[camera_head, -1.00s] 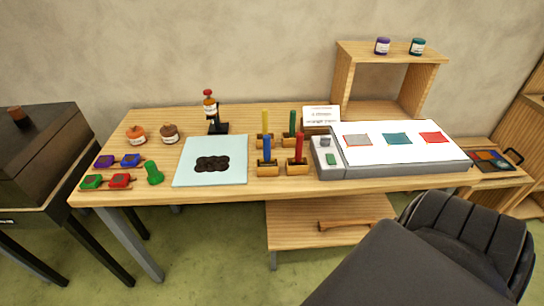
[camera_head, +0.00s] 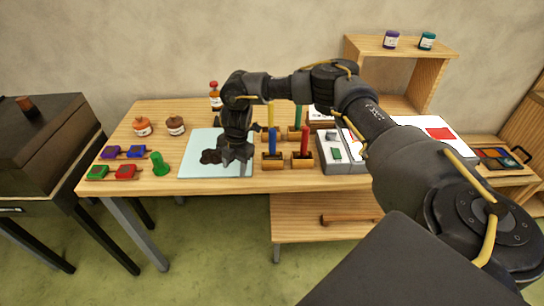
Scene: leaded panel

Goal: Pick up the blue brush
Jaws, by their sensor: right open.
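The blue brush (camera_head: 272,143) stands upright in a wooden holder (camera_head: 272,162) in the front row, near the middle of the table. A red brush (camera_head: 305,138) stands in a like holder to its right. A yellow brush (camera_head: 270,114) and a green brush (camera_head: 298,116) stand behind them, partly hidden by my right arm. My right gripper (camera_head: 236,158) is open, pointing down over the pale glass sheet (camera_head: 205,171), just left of the blue brush and apart from it. My left gripper is out of view.
A green cone-like piece (camera_head: 158,164) and several coloured blocks lie at the left. The light panel (camera_head: 345,166) is right of the brushes, partly covered by my arm. A shelf box (camera_head: 400,45) stands behind.

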